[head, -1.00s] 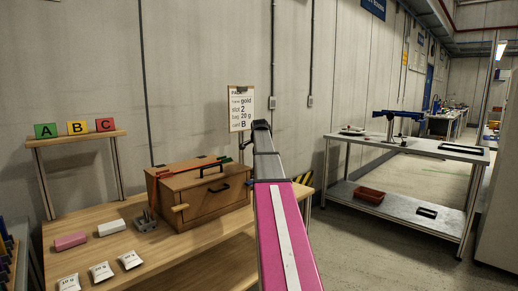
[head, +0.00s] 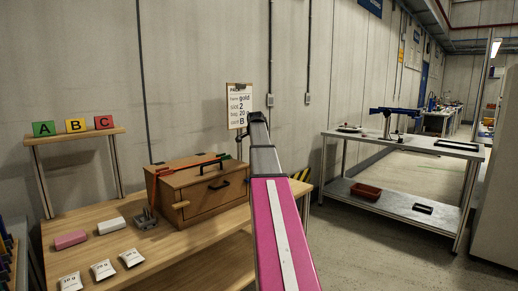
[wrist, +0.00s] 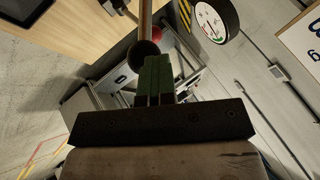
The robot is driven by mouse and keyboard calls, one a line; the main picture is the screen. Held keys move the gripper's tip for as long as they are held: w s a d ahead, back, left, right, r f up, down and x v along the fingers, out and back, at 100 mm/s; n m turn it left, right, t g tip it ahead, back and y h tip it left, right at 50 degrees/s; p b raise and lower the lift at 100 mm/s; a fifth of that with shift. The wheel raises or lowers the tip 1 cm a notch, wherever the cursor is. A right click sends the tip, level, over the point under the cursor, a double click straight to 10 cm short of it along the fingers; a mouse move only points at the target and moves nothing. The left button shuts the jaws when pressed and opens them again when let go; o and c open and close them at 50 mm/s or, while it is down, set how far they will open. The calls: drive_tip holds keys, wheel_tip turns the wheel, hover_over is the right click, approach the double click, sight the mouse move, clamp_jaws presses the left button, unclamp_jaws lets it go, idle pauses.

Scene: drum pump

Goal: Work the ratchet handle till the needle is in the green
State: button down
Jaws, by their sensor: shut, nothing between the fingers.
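In the wrist view, my gripper (wrist: 154,70) has its green fingers together with nothing between them. A brown rod (wrist: 145,18) with a dark ball knob (wrist: 143,55) at its end, which looks like the ratchet handle, lies just past the fingertips. I cannot tell whether the knob touches them. A round gauge (wrist: 213,18) with a white face and black rim shows at the upper right. Its face has green and red marks, but the needle's reading is too small to tell. In the head view my pink arm reaches away, and neither handle nor gauge can be made out.
A wooden table (head: 150,262) holds a wooden chest (head: 205,195), blocks and small bags. A metal bench (head: 410,145) stands at the right with a red tray (head: 366,191) on its lower shelf. Open floor lies between table and bench.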

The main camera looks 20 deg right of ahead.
drive_tip(key=v, duration=1)
drive_tip(key=shift+r, duration=0.2)
drive_tip(key=shift+w, duration=0.1)
